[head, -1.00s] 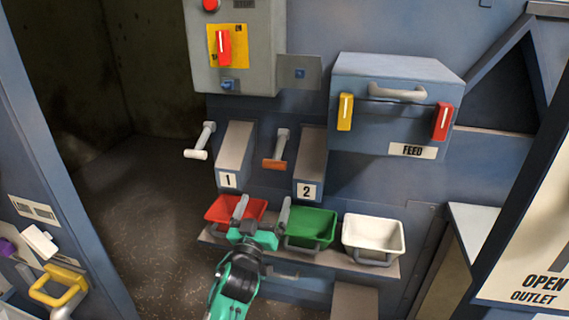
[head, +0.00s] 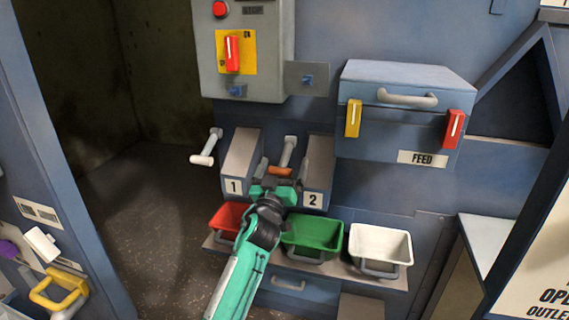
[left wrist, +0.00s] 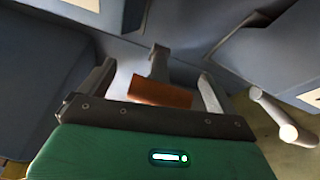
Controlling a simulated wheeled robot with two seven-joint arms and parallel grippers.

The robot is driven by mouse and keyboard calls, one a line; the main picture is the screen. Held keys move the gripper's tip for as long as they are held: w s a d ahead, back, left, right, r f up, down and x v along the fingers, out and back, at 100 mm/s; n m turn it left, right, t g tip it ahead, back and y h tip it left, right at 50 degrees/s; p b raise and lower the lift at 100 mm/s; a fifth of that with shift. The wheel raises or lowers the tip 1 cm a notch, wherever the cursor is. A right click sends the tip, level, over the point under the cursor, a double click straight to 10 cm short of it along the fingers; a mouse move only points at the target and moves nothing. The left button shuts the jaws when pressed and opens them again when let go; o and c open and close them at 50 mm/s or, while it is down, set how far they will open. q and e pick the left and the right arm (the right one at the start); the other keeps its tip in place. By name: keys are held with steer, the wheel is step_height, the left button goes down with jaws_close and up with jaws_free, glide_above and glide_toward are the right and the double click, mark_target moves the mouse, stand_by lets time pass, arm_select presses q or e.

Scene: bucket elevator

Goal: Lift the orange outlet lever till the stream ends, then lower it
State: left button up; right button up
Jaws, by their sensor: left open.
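The orange outlet lever (head: 281,170) has a grey arm and an orange grip, and sits between the chutes marked 1 and 2 in the head view. My left gripper (head: 281,168) is at the lever, its jaws open. In the left wrist view the orange grip (left wrist: 160,92) lies between the two open fingers of my left gripper (left wrist: 158,88), with a gap at each side. No stream shows at the chutes. My right gripper is not in view.
A white-gripped lever (head: 206,148) stands left of chute 1. Red (head: 229,218), green (head: 313,233) and white (head: 380,242) bins stand on a ledge below. A FEED box (head: 402,110) juts out at the right, a control box (head: 246,50) above.

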arm_select(q)
steer(key=shift+x, duration=0.9)
steer(key=c, duration=1.3)
steer(key=shift+c, duration=0.2)
steer(key=shift+r+p, duration=0.15)
steer(key=shift+p, duration=0.2)
